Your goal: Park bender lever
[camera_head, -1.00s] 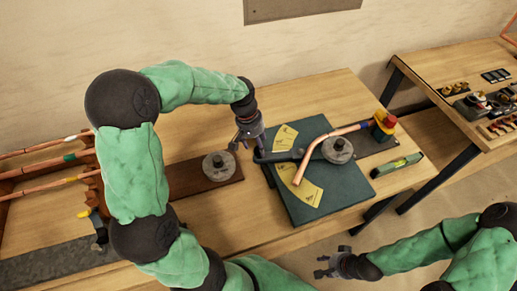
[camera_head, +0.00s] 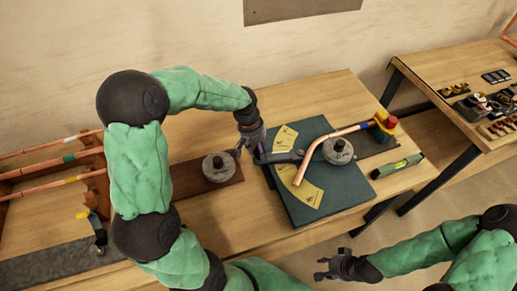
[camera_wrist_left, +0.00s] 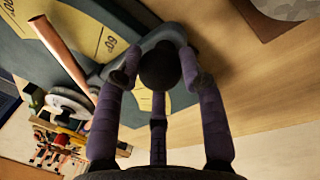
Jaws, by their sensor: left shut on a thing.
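The bender lever (camera_head: 284,156) is a dark grey bar reaching left from the round grey die (camera_head: 338,150) on the green bender plate (camera_head: 317,210). My left gripper (camera_head: 260,157) is at the lever's outer left end. In the left wrist view, its purple fingers (camera_wrist_left: 160,85) close around the lever's dark ball knob (camera_wrist_left: 160,68), and the grey bar (camera_wrist_left: 125,62) runs off to the left. A copper tube (camera_head: 327,145) with a bent end lies across the die and over the lever's inner end. My right gripper (camera_head: 321,269) is open and empty off the table's front edge.
A second round grey disc (camera_head: 218,166) on a brown board stands left of the plate. A red-and-yellow emergency stop (camera_head: 385,125) and a green level (camera_head: 396,167) are at right. Copper tubes (camera_head: 60,162) rest on a rack at far left.

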